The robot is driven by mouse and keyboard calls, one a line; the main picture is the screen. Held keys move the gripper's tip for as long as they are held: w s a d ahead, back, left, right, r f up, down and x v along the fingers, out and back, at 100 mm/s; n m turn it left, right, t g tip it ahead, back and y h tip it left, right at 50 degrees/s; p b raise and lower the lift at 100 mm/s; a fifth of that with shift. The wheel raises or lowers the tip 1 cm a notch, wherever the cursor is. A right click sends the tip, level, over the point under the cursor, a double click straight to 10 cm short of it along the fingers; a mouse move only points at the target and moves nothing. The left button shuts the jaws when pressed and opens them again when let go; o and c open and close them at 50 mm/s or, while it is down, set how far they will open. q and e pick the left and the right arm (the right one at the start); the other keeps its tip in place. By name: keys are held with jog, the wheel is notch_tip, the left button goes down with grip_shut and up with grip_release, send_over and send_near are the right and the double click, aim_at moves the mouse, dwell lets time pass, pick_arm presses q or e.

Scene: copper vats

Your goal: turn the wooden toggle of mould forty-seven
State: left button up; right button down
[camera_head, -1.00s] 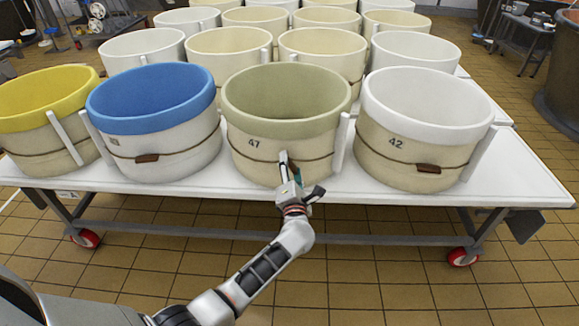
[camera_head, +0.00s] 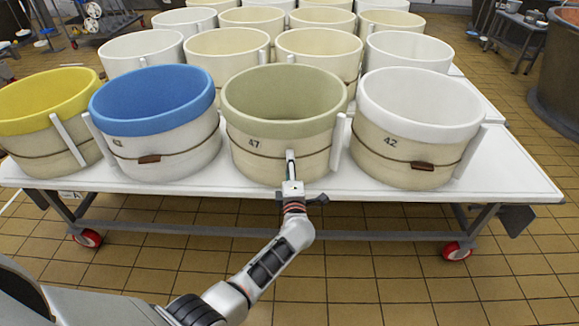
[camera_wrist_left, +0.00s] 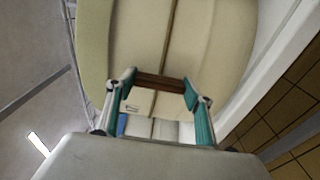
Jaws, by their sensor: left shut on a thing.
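Mould forty-seven (camera_head: 245,165) is a cream tub with an olive-green rim, standing at the table's front edge between the blue-rimmed mould and mould forty-two. A thin brown cord runs around it. In the left wrist view its wall (camera_wrist_left: 215,40) fills the top. The brown wooden toggle (camera_wrist_left: 160,82) lies crosswise to the cord there. My left gripper (camera_wrist_left: 160,80) is shut on the toggle, one fingertip at each end. In the head view the left gripper (camera_head: 291,160) reaches the tub's front from below and hides the toggle. My right gripper is not in view.
The blue-rimmed mould (camera_head: 150,100) and white-rimmed mould forty-two (camera_head: 405,150) stand on either side, their toggles lying along their cords. A white upright strip (camera_head: 337,143) stands close right of mould forty-seven. The white table (camera_head: 375,190) has a narrow free front edge.

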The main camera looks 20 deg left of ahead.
pick_arm(q)
jog(key=shift+d, duration=0.1)
jog(key=o, duration=1.1)
jog(key=shift+s, duration=0.15)
